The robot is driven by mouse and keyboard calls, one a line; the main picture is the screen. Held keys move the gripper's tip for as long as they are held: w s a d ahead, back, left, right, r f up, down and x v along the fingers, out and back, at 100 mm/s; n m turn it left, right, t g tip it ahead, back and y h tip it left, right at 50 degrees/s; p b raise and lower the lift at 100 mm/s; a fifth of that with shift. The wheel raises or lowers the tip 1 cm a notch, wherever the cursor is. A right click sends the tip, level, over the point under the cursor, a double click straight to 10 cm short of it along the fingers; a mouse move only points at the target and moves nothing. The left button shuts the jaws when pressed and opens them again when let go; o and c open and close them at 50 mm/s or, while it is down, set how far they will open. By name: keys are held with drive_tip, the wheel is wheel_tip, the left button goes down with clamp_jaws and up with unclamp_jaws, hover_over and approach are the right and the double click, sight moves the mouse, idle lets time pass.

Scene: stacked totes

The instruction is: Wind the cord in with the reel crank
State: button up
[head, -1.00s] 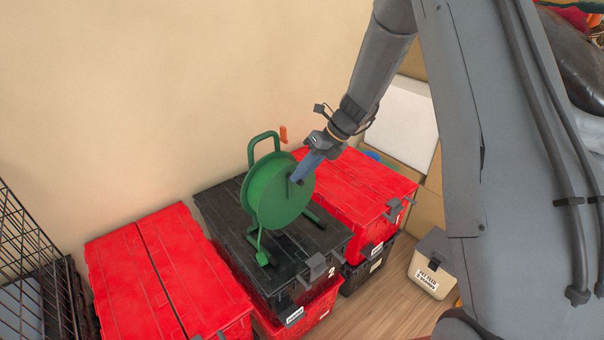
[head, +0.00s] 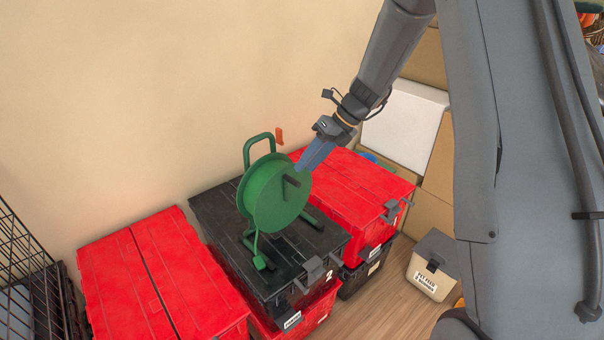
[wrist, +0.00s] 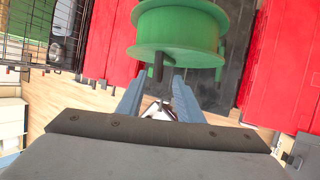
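The green cord reel (head: 268,205) stands upright in its frame on the black tote. A short dark pin (head: 291,181) sticks out from the middle of its near face; the pin also shows in the wrist view (wrist: 157,70). A small orange piece (head: 279,136) shows above the reel's rim; it may be the crank's grip, but its joint to the reel is hidden.
The reel stands on a black tote (head: 225,208), between a red tote (head: 165,275) at left and another red tote (head: 360,180) at right. The wall is close behind. A wire cage (head: 25,270) is at far left; boxes stand at the back right.

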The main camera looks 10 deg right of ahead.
drive_tip(key=shift+v, duration=1.3)
drive_tip(key=s+d+n+h, duration=0.2)
drive_tip(key=s+n+h, duration=0.1)
drive_tip(key=s+n, duration=1)
drive_tip(key=s+d+n+h, duration=0.3)
drive_tip(key=s+n, duration=1)
drive_tip(key=n, duration=0.3)
drive_tip(key=shift+f+n+t+h, duration=0.15)
drive_tip(key=shift+n+t+h, duration=0.15)
drive_tip(key=shift+n+h, duration=0.1)
